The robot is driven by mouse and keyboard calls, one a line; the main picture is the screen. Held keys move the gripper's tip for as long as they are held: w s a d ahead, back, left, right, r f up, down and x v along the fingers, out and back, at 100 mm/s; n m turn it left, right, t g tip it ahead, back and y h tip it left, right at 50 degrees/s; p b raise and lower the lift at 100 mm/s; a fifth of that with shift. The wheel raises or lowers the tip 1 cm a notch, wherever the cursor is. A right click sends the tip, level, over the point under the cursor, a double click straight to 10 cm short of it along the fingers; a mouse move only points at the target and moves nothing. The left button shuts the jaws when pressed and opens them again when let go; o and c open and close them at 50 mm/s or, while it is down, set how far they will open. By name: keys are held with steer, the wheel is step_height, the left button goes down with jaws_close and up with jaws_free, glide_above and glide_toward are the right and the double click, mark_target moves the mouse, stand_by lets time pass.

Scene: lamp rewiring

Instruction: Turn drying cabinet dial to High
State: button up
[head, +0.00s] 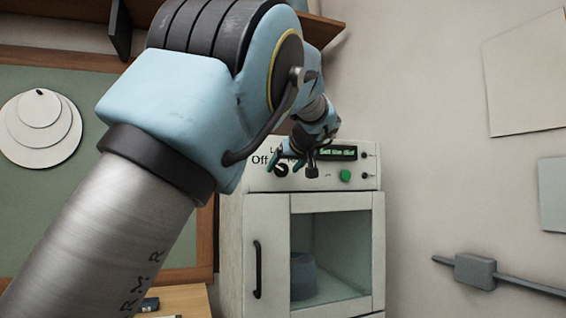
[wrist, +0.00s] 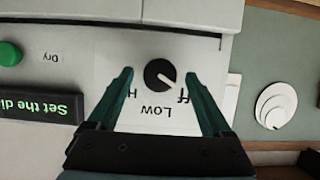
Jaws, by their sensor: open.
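The drying cabinet (head: 231,240) is a white box with a control panel on top. Its dial (head: 281,170) is a round black knob with a white pointer line, also clear in the wrist view (wrist: 160,73). That view is upside down; the labels Low, part of Off and an H show around the knob. The pointer line aims at the Off label. My gripper (head: 286,162) is in front of the panel. In the wrist view my gripper (wrist: 157,71) is open, one teal finger on each side of the dial, with visible gaps to the knob.
A lit display (wrist: 38,107) reading "Set the di..." and a green button (head: 345,175) sit beside the dial. The glass door (head: 330,255) is closed, with a grey round object (head: 303,275) behind it. A green board (head: 40,210) with white discs hangs left.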

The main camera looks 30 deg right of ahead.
steer(key=shift+w+d+f, duration=0.1)
steer(key=shift+w+f, duration=0.2)
steer(key=shift+w, duration=0.25)
jaws_close()
stand_by(0.4)
